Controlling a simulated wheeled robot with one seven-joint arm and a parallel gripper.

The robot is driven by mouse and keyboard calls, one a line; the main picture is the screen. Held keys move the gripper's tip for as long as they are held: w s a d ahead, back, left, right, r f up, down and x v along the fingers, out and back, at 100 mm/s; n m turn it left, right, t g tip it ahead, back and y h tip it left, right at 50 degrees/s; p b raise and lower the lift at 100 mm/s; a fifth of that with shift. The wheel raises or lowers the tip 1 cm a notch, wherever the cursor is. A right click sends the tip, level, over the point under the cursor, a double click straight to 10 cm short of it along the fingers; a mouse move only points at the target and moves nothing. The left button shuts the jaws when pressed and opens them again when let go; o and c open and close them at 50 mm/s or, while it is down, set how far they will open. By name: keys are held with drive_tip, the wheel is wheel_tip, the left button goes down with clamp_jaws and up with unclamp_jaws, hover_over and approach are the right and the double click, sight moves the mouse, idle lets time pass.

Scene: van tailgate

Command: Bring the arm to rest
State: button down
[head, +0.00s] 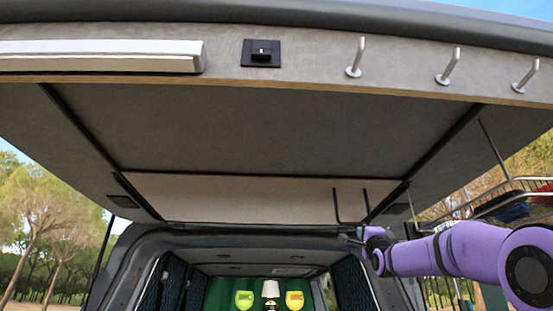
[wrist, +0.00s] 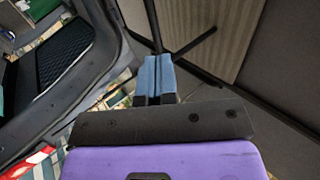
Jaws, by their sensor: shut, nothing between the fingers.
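My purple arm reaches in from the right in the head view, under the raised tailgate (head: 270,130). My gripper (head: 350,238) is at its far end, in front of the upper right edge of the van's opening, small and partly blurred there. In the wrist view my gripper (wrist: 155,70) shows as two blue fingers side by side, shut, with nothing seen between them. A dark thin bar (wrist: 195,43) shows just beyond the fingertips; I cannot tell whether they touch it.
Three metal hooks (head: 445,66) and a black latch (head: 261,53) line the tailgate edge. Dark prongs (head: 366,205) hang near my gripper. The left side under the tailgate looks clear.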

drive_tip(key=shift+v, duration=0.85)
drive_tip(key=shift+w+f, duration=0.1)
drive_tip(key=s+f+n+g, duration=0.8)
drive_tip(key=s+f+g, duration=0.2)
drive_tip(key=s+f, duration=1.2)
drive_tip(key=s+f+n+g+h, duration=0.1)
drive_tip(key=s+f+n+g, duration=0.8)
drive_tip(key=s+f, duration=1.3)
drive_tip(key=s+a+g, duration=0.1)
drive_tip(key=s, duration=0.7)
drive_tip(key=shift+f+n+g, duration=0.2)
drive_tip(key=shift+n+g, duration=0.1)
